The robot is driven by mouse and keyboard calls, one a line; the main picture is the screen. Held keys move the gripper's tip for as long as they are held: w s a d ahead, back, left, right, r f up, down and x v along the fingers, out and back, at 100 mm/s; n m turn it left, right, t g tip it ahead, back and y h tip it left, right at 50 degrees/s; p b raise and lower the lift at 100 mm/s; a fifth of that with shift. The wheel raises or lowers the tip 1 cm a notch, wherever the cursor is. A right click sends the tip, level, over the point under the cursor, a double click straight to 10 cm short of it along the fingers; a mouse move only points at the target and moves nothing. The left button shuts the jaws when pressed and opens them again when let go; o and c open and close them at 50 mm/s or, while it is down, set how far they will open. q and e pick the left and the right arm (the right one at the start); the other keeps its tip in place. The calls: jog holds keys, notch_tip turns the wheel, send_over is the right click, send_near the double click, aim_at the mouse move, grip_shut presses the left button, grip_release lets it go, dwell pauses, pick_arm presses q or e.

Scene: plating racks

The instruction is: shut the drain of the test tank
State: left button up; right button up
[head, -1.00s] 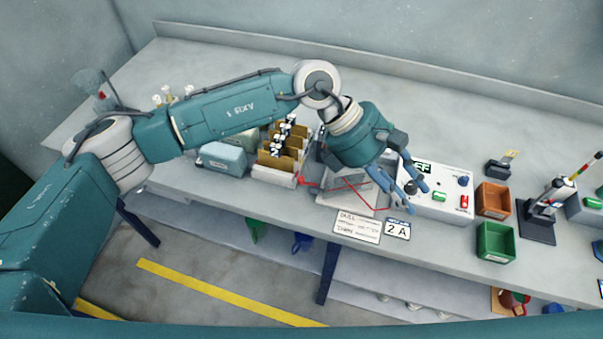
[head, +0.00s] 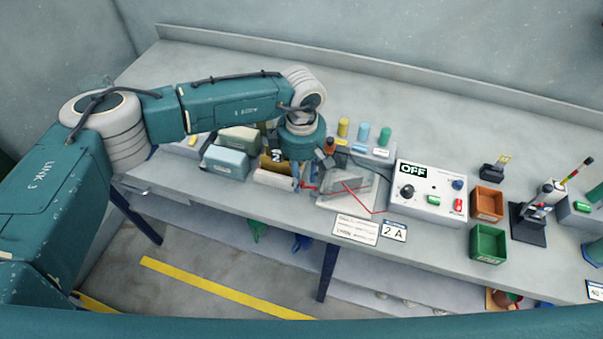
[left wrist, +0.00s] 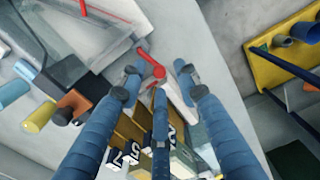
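The test tank (head: 358,188) is a clear box on a light base near the bench's front edge. Its red drain lever (head: 309,187) sticks out at its left side; in the left wrist view the lever (left wrist: 152,68) shows as a bent red handle. My left gripper (head: 304,178) is beside the tank, right at the lever. In the left wrist view its blue fingers (left wrist: 158,82) are spread, with the lever just beyond and between the tips. I cannot tell whether they touch it. My right gripper is not in view.
A rack with numbered brown boards (left wrist: 130,128) stands close under the fingers. A control box reading OFF (head: 428,190) is right of the tank, then orange (head: 487,203) and green bins (head: 488,244). Coloured cylinders (head: 363,131) stand behind. A sign 2 A (head: 394,231) is at the front edge.

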pick_arm(q)
jog(key=shift+f, duration=0.8)
grip_shut()
